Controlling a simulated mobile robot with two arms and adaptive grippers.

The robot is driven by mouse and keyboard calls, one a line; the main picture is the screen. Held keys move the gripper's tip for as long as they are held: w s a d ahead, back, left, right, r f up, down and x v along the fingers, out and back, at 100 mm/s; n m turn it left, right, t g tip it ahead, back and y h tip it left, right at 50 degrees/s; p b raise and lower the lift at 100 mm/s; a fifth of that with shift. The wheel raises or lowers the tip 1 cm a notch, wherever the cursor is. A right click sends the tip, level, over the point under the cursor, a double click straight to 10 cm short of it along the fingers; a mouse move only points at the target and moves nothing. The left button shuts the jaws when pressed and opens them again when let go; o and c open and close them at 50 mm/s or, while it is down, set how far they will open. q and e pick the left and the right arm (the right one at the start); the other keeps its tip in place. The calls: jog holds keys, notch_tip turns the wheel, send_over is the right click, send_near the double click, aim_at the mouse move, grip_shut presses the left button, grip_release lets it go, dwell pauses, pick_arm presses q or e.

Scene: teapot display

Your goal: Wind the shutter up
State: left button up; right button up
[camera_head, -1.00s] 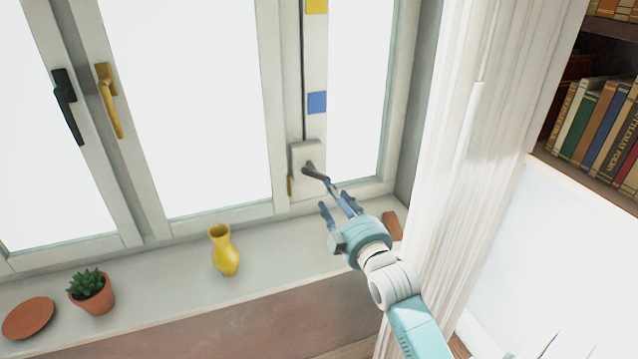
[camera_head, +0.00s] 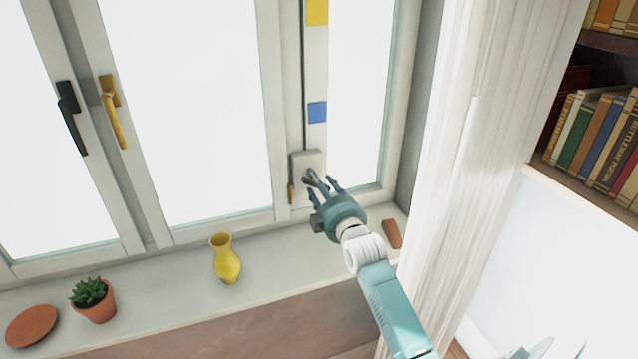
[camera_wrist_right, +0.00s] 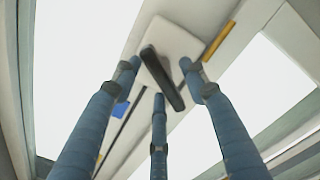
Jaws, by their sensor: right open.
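The winder box (camera_head: 300,160) is a pale plate low on the window post, with a dark cord (camera_head: 303,90) running up from it. Its dark crank (camera_head: 309,176) sticks out from the box and is partly behind my fingers. In the right wrist view the black crank arm (camera_wrist_right: 160,72) crosses the white box (camera_wrist_right: 176,38) at a slant. My right gripper (camera_head: 326,186) is open at the crank. In the wrist view its three blue fingers (camera_wrist_right: 158,80) stand spread on different sides of the crank; I cannot tell whether they touch it. My left gripper is not in view.
A yellow square (camera_head: 317,11) and a blue square (camera_head: 317,112) mark the post. The sill holds a yellow vase (camera_head: 226,260), a potted succulent (camera_head: 94,300), a terracotta saucer (camera_head: 32,326) and a reddish-brown block (camera_head: 392,234). A white curtain (camera_head: 450,180) hangs right of the window.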

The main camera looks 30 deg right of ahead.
grip_shut()
jog(key=shift+m, duration=0.3)
jog(key=m+p, duration=0.1)
jog(key=m, duration=0.1)
jog(key=shift+r+m, duration=0.1)
jog(key=shift+m, duration=0.3)
jog(key=m+p, duration=0.2)
jog(key=m, duration=0.3)
jog(key=shift+d, duration=0.1)
jog(key=m, duration=0.4)
jog(key=m+p, duration=0.1)
jog(key=m, duration=0.2)
jog(key=shift+f, duration=0.3)
jog(key=m, duration=0.3)
jog(key=shift+f, duration=0.1)
jog(key=shift+f+m+p, duration=0.1)
jog(key=shift+m+p, duration=0.2)
jog(key=shift+m, duration=1.6)
